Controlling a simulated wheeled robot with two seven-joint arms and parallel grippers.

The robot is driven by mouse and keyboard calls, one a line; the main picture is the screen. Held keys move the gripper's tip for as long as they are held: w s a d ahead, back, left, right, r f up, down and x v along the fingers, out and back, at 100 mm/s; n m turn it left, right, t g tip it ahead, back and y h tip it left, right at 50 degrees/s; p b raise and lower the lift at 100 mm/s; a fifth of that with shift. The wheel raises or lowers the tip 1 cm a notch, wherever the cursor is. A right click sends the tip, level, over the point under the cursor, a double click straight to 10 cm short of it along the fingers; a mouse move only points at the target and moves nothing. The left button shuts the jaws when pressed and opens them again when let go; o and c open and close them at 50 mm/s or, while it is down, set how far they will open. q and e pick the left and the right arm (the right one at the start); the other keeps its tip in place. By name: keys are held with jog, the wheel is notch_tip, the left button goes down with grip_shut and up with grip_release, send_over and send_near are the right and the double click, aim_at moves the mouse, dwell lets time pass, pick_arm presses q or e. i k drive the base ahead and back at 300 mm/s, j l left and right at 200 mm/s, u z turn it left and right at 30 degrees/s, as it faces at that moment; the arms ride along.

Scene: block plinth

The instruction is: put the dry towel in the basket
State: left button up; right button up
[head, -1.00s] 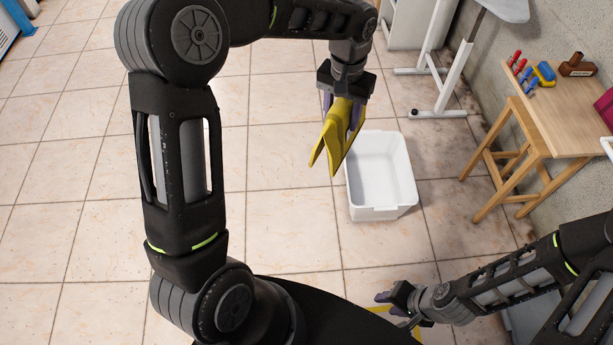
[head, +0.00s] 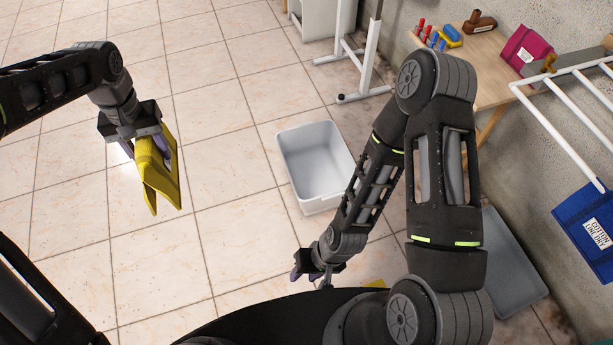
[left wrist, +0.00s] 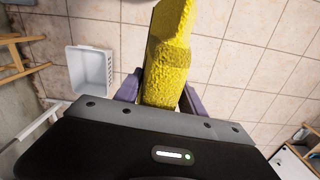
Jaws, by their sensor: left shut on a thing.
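A folded yellow towel (head: 160,178) is held in my left gripper (head: 147,142), above the floor at the left of the head view. In the left wrist view the towel (left wrist: 168,60) stands between the two purple fingers (left wrist: 158,92). The white basket (head: 318,165) is on the floor, right of and apart from the towel; it looks empty. It also shows at the left of the left wrist view (left wrist: 92,72). My right gripper (head: 312,268) is low, in front of the basket's near side; its finger gap is unclear. A blue cloth labelled "COTTON LINE DRY" (head: 590,228) hangs on a rack.
The white rack (head: 560,115) stands at the right wall. A wooden table (head: 490,75) holds tools and a magenta cloth (head: 525,48). A grey tray (head: 512,265) lies on the floor at right. A small yellow patch (head: 375,283) shows near my right arm. Floor at left is clear.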

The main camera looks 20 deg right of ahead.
aim_at(313, 178)
jog(key=l, duration=1.5)
jog(key=i, duration=0.05)
